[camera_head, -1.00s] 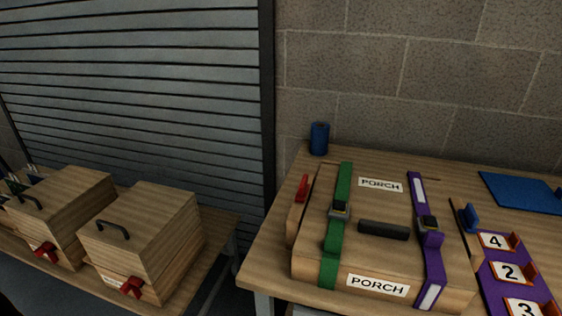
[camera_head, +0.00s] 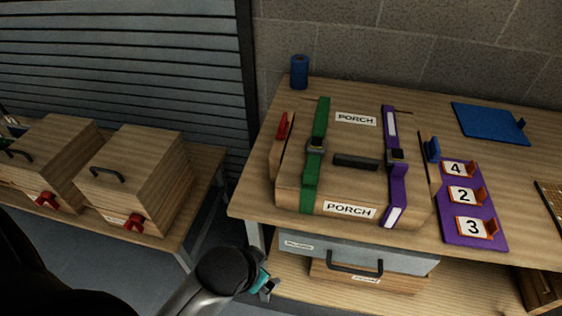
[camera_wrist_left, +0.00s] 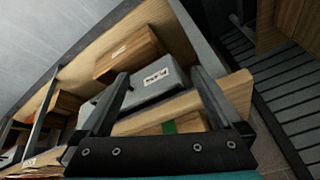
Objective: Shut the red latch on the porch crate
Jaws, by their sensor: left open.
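The porch crate (camera_head: 357,139) is a wooden box with two PORCH labels, a black handle, a green strap and a purple strap. It stands on the table in the head view. The red latch (camera_head: 282,127) stands up on its left side. It looks raised, and its lower part is hard to make out. My left gripper (camera_head: 268,287) is below and in front of the table's front edge, well short of the latch and touching nothing visible. In the left wrist view, the two fingers of the left gripper (camera_wrist_left: 155,95) are wide apart and empty. My right gripper is not in view.
A blue latch (camera_head: 432,150) is on the crate's right side. A purple board (camera_head: 471,226) with numbered cards lies right of it. Two wooden boxes (camera_head: 139,172) with red latches stand on the left bench. A blue cylinder (camera_head: 299,72) stands behind.

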